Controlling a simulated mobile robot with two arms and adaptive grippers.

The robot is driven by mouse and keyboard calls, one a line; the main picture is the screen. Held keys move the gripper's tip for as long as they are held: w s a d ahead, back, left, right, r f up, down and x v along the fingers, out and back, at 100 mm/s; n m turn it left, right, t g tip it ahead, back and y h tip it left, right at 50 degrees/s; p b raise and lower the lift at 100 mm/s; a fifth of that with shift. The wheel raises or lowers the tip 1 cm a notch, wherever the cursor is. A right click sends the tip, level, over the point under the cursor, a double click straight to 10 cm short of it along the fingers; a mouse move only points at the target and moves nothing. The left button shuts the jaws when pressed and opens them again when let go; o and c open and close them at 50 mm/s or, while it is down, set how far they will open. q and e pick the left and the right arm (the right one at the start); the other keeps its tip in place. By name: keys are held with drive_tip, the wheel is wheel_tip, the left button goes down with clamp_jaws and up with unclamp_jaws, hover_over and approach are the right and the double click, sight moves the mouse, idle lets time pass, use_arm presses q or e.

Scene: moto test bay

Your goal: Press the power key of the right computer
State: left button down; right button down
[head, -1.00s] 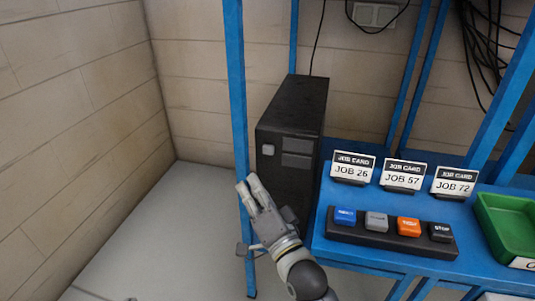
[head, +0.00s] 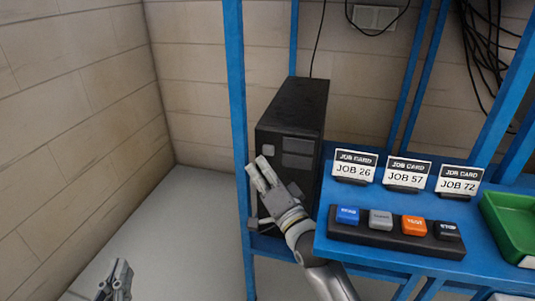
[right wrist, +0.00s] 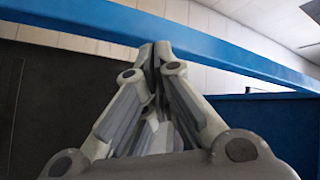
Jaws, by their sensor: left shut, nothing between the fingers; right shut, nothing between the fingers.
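In the right wrist view the shut fingertips (right wrist: 154,52) meet in front of a blue beam; the key does not show there. My left gripper (head: 120,272) is shut and empty at the bottom left.
A blue post (head: 235,110) stands close left of the computer and my right fingers. The blue bench (head: 330,222) on the right carries job cards (head: 408,174), a button strip (head: 390,237) and a green tray (head: 508,235). The floor (head: 190,235) at left is clear.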

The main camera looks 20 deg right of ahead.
sight(268, 150)
use_arm(q)
drive_tip(key=shift+f, duration=0.2)
use_arm(e)
drive_tip(key=shift+w+d, duration=0.5)
drive_tip(key=shift+w, duration=0.2)
idle(0.9)
use_arm(q)
drive_tip(key=f+g, duration=0.1)
drive_tip(key=f, duration=0.1)
drive_tip(key=shift+s+a+f+g+y+p, duration=0.2)
drive_tip(key=shift+a+f+g+y+p, duration=0.1)
drive_tip(key=shift+a+f+g+p, duration=0.1)
use_arm(e)
drive_tip(key=shift+w+d, duration=0.2)
drive_tip(key=shift+w, duration=0.15)
use_arm(q)
drive_tip(key=shift+d+r, duration=0.1)
